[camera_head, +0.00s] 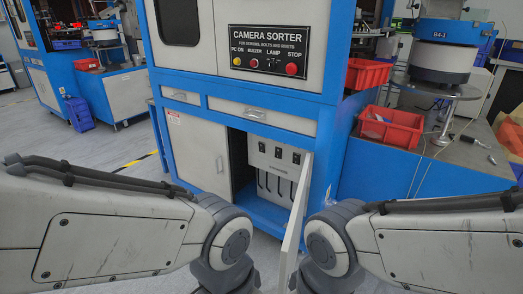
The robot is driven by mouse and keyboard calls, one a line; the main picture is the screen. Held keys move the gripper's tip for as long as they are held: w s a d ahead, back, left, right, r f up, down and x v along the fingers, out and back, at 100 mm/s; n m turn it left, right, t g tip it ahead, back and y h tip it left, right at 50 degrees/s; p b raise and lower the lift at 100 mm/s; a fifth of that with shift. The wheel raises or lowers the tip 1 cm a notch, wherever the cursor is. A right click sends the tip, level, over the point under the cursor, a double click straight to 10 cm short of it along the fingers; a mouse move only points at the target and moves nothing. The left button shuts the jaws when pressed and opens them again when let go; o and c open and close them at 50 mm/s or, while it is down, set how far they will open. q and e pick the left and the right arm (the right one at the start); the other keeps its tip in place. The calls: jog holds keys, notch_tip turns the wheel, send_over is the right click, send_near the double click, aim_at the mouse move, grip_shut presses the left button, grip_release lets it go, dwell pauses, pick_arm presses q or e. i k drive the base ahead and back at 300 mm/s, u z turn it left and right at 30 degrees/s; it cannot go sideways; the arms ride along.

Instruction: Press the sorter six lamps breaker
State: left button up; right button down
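The camera sorter (219,102) is a blue and white cabinet machine. Its lower right compartment is open and holds a grey electrical box (272,163) with 3 small black breaker switches, left (262,147), middle (278,153) and right (296,158). Any labels on them are too small to read, so I cannot tell which one is for the six lamps. Dark cables run down below the box. Both my arms reach in from the sides, and their joints bend down out of the picture in front of the sorter. Neither gripper shows.
The compartment's white door (297,222) stands open towards me, between my two arms. Above is the button panel (278,48), labelled PC ON, buzzer, lamp and stop. Red bins (391,128) and a round table (444,90) are at the right. Grey floor is open at the left.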

aim_at(278, 151)
jog(key=k, duration=1.35)
jog(key=u, duration=0.2)
jog(key=i, duration=0.4)
jog(key=u, duration=1)
jog(key=i, duration=1.4)
jog(key=u, duration=0.4)
jog(key=i, duration=1.35)
jog(key=z, duration=0.65)
jog(key=i, duration=0.8)
jog(key=z, duration=1.5)
jog(key=i, duration=0.6)
jog(key=z, duration=0.5)
